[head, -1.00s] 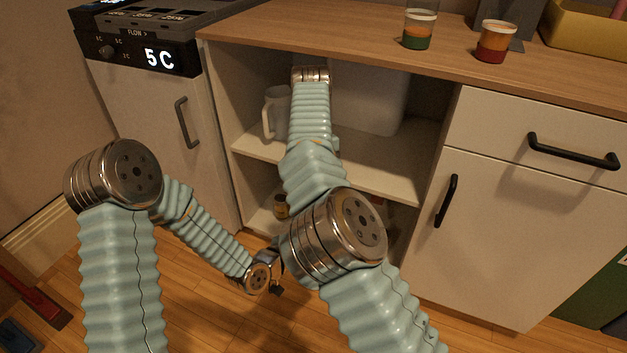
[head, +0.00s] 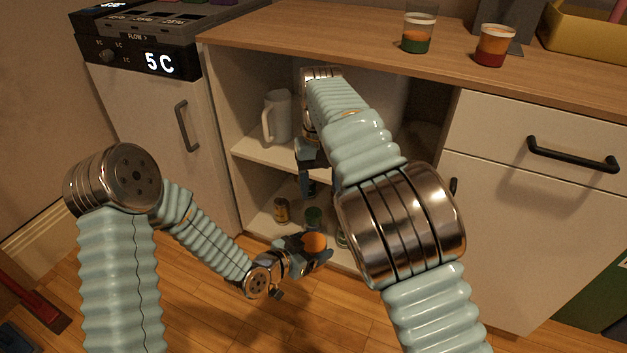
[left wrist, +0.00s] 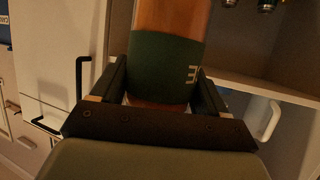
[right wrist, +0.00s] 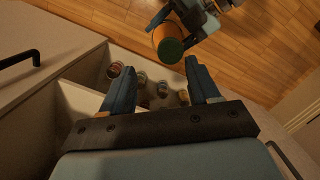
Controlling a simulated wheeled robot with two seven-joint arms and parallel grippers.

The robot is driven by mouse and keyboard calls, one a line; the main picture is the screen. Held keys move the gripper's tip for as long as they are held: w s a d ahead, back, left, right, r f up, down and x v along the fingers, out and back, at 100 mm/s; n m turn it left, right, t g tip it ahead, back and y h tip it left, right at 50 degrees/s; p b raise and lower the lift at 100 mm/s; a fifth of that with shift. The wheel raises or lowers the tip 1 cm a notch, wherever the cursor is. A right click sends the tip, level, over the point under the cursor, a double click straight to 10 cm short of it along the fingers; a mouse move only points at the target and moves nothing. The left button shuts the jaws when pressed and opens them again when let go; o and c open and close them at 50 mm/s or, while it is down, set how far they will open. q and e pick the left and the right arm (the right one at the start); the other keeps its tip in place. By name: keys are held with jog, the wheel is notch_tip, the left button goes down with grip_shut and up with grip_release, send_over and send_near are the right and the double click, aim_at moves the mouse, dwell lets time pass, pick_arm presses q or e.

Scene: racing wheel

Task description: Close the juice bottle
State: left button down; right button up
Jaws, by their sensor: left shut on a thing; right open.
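The juice bottle (left wrist: 165,60), orange-brown with a green band, is between the fingers of my left gripper (left wrist: 161,75). In the head view the bottle (head: 313,243) shows as an orange round shape at my left gripper (head: 305,252), low before the cabinet. My right gripper (head: 307,180) is in front of the open shelves, above the left one. Its fingers (right wrist: 158,80) are apart and empty, and the bottle is beyond their tips.
The lower shelf holds several small jars, including a brown one (head: 281,210) and a green-topped one (head: 313,217). A white mug (head: 277,117) stands on the middle shelf (head: 258,152). Two cups (head: 416,32) (head: 495,45) stand on the wooden counter (head: 300,30). A yellow tray (head: 590,32) is at the right.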

aim_at(313, 212)
jog(key=n, duration=0.3)
jog(key=shift+s+a+r+n, duration=0.1)
jog(key=shift+r+n, duration=0.1)
jog(key=shift+n, duration=0.1)
jog(key=n, duration=0.5)
jog(key=shift+s+a+r+n+t, duration=0.15)
jog(key=shift+a+r+n+t, duration=0.1)
jog(key=shift+n+t, duration=0.15)
jog(key=n, duration=0.6)
jog(key=shift+s+a+r+t, duration=0.15)
jog(key=shift+a+r+t, duration=0.15)
jog(key=shift+a, duration=0.05)
jog(key=shift+f, duration=0.15)
jog(key=shift+f, duration=3.85)
